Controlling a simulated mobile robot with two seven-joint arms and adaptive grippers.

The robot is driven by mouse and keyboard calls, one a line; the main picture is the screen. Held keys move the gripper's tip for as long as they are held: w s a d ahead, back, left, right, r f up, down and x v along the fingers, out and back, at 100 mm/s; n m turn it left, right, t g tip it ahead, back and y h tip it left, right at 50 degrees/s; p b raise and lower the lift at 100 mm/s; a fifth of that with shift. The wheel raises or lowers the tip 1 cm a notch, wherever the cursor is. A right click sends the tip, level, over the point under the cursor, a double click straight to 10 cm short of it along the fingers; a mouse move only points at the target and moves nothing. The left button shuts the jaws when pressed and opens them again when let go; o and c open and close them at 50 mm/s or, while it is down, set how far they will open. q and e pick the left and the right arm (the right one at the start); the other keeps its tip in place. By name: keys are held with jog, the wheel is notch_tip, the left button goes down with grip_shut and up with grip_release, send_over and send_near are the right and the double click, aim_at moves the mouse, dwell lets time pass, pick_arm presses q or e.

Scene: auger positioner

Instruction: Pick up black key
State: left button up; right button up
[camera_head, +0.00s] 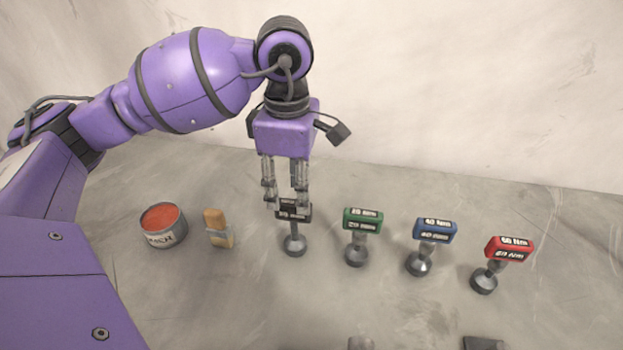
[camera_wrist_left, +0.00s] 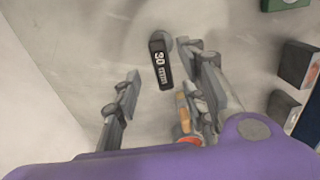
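The black key (camera_head: 294,243) stands upright on the grey surface, its black head on a metal stem and round foot. In the left wrist view its head (camera_wrist_left: 160,62) shows a white "30" label. My left gripper (camera_head: 287,203) points down at the key's head, with one finger on each side in the picture. It is open; in the left wrist view the fingers (camera_wrist_left: 162,62) are spread apart with the black head between their tips. I cannot tell whether a finger touches it. The fingers partly cover the head in the head view. My right gripper is not in view.
A green key (camera_head: 362,219), a blue key (camera_head: 436,231) and a red key (camera_head: 509,249) stand to the right of the black key. A brush (camera_head: 218,228) and a tin of red paint (camera_head: 163,226) stand to its left. A pale wall rises behind.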

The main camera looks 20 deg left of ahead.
aim_at(292, 203)
pick_arm(q)
notch_tip(292, 203, down, 5)
jog(key=shift+s+r+p, duration=0.1)
jog(key=shift+s+p, duration=0.05)
jog(key=shift+p, duration=0.15)
grip_shut()
jog(key=shift+r, duration=0.1)
